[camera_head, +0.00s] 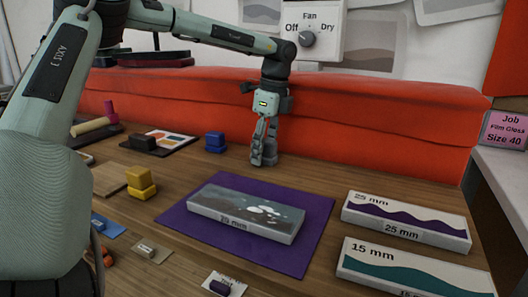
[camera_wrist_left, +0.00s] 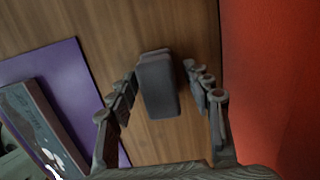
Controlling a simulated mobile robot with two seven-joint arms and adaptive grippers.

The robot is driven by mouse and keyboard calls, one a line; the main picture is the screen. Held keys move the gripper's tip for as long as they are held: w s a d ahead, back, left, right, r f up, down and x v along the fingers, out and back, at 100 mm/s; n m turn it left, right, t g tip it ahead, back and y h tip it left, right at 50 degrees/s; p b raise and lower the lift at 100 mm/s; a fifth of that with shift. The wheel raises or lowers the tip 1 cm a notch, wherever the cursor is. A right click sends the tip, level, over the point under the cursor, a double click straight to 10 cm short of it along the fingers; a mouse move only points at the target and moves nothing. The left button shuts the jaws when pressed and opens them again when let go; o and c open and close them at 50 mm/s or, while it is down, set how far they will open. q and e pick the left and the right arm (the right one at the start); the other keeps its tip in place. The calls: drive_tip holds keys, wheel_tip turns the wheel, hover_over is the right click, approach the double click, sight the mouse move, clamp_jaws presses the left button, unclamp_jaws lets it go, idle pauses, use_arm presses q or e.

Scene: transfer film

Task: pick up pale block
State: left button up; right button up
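My left gripper (camera_head: 264,151) points down at the back of the wooden table, close to the red padded wall. In the left wrist view my gripper (camera_wrist_left: 164,95) is open, with one finger on each side of a grey block (camera_wrist_left: 159,88). Gaps show between the block and both fingers. The block looks mid to dark grey in the shade there; I cannot tell for sure that it is the pale block. In the head view the fingers largely cover it. My right gripper is in neither view.
Blue blocks (camera_head: 215,142) stand left of my gripper, yellow blocks (camera_head: 140,183) nearer. Two labelled boxes, 25 mm (camera_head: 405,226) and 15 mm (camera_head: 400,275), lie right. The red wall (camera_head: 380,115) is close behind.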

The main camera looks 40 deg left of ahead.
use_arm(q)
drive_tip(key=c, duration=1)
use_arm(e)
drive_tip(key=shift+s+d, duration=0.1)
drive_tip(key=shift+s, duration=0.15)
use_arm(q)
drive_tip(key=shift+r, duration=0.15)
drive_tip(key=shift+r, duration=0.3)
drive_tip(key=r, duration=0.3)
drive_tip(key=shift+s+a+r+b, duration=0.15)
drive_tip(key=shift+s+r+b, duration=0.2)
drive_tip(key=shift+r, duration=0.05)
drive_tip(key=s+a+r+b, duration=0.1)
drive_tip(key=s+a+r, duration=0.3)
drive_tip(key=s, duration=0.6)
wheel_tip(320, 180, up, 2)
drive_tip(key=shift+a+r, duration=0.15)
drive_tip(key=shift+a, duration=0.05)
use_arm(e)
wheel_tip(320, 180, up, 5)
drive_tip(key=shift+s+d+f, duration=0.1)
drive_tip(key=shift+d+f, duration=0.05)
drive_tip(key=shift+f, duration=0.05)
